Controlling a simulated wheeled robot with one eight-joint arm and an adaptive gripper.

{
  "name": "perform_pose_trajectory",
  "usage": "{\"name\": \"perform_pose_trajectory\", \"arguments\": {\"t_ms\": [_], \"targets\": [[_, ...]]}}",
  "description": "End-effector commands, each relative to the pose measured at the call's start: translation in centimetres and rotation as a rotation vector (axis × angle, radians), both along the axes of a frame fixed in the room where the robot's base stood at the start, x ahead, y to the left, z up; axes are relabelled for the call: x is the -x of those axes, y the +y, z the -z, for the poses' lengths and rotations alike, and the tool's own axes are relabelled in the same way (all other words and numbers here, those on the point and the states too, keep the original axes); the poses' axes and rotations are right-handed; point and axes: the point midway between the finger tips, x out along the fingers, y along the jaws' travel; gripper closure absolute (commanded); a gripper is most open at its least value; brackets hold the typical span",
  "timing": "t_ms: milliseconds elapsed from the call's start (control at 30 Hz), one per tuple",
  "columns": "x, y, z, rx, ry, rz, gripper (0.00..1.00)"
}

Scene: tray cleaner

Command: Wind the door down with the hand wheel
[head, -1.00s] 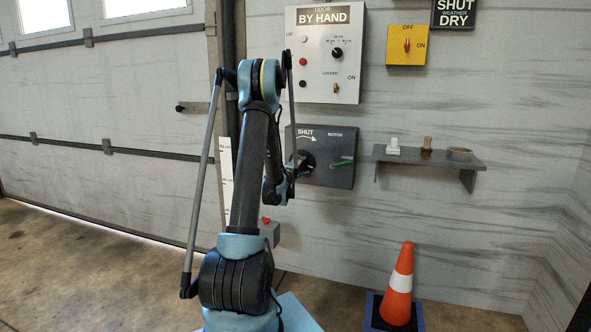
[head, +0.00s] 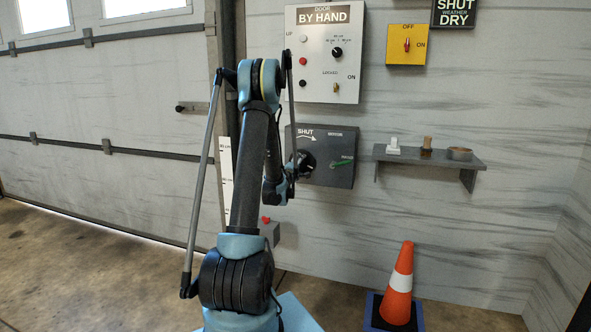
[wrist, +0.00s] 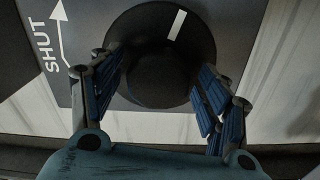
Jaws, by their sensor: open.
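The hand wheel (head: 307,158) is a dark round knob on a grey box (head: 335,180) marked SHUT with an arrow, partly covered by my arm in the head view. In the wrist view the wheel (wrist: 160,45) is black with a white mark near its upper right. My gripper (wrist: 160,85) is open, with one blue-padded finger on each side of the wheel's lower part; I cannot tell whether they touch it. The large panelled door (head: 100,110) fills the left, with a thin bright strip along its bottom edge. A green lever (head: 342,163) sits on the box.
A white BY HAND panel (head: 325,60) with knobs and buttons is above the box. A yellow switch (head: 406,45) is at upper right. A shelf (head: 430,160) with small items juts out at right. An orange cone (head: 399,285) stands on the floor below it.

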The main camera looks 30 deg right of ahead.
Motion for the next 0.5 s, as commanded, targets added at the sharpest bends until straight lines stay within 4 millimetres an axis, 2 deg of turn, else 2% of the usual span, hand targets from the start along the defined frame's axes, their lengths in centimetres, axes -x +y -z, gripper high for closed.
{"name": "perform_pose_trajectory", "arguments": {"t_ms": [267, 500], "targets": [[0.6, 0.7, 0.0, 0.001, 0.001, 0.000, 0.31], [3.2, 3.8, 0.0, 0.000, 0.001, 0.000, 0.31]]}}
